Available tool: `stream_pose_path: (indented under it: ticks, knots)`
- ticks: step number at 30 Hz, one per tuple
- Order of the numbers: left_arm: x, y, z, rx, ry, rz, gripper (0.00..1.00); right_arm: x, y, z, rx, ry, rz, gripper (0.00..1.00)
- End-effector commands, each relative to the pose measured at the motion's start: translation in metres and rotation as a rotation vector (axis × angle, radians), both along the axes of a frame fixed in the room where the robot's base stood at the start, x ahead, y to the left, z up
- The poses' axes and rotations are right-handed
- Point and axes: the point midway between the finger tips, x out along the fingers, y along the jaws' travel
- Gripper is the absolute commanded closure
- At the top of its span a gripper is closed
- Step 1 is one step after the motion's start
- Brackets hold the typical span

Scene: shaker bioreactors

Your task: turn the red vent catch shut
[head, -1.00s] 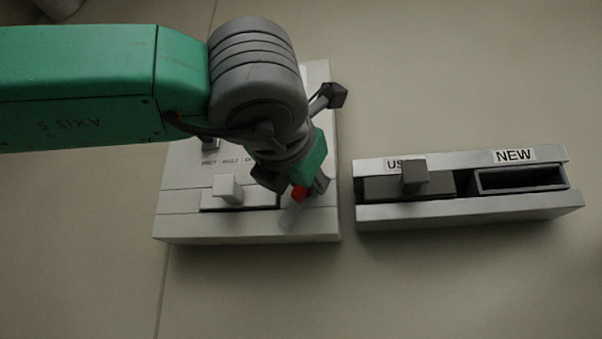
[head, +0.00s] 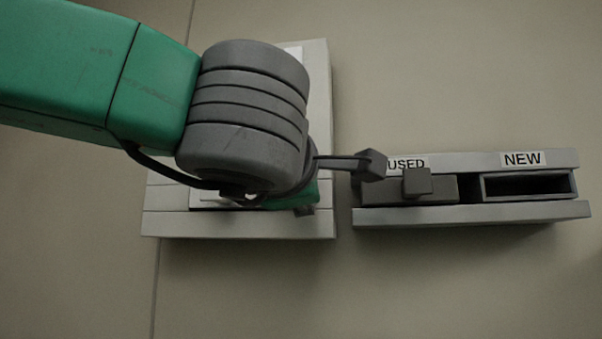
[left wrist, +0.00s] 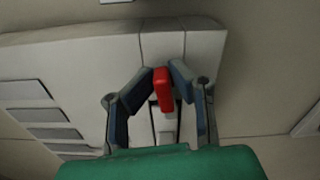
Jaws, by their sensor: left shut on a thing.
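The red vent catch (left wrist: 162,88) shows in the left wrist view near the corner of the pale shaker unit (left wrist: 80,60). My left gripper (left wrist: 162,76) has its two blue-grey fingers on either side of the catch, shut on it. In the head view, the gripper and the catch are hidden under my green and grey arm, over the front right part of the pale unit (head: 180,225). My right gripper is in neither view.
To the right in the head view stands a grey rack (head: 470,215) with slots labelled USED and NEW. A dark block with a square knob (head: 417,182) sits in the USED slot; the NEW slot (head: 528,185) looks empty. The floor in front is clear.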

Motion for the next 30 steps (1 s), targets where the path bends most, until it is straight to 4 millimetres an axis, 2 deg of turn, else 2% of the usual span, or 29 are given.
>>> stream_pose_path:
  ticks: [1,12,27,28,29,30]
  knots:
    - [-0.001,-0.004,-0.007,0.038,0.010,-0.007,1.00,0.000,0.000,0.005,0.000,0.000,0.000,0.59]
    - [0.000,-0.004,-0.012,0.169,-0.014,-0.007,1.00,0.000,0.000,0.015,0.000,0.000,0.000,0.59]
    - [0.001,-0.004,-0.014,0.187,-0.015,-0.008,1.00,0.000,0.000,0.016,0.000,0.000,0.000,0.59]
    - [0.001,-0.004,-0.014,0.187,-0.016,-0.009,0.77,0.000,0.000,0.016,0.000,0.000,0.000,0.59]
    - [0.002,-0.004,-0.014,0.186,-0.017,-0.009,0.67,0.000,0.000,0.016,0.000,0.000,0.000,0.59]
    - [0.002,-0.004,-0.014,0.185,-0.017,-0.007,0.67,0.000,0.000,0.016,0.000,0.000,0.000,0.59]
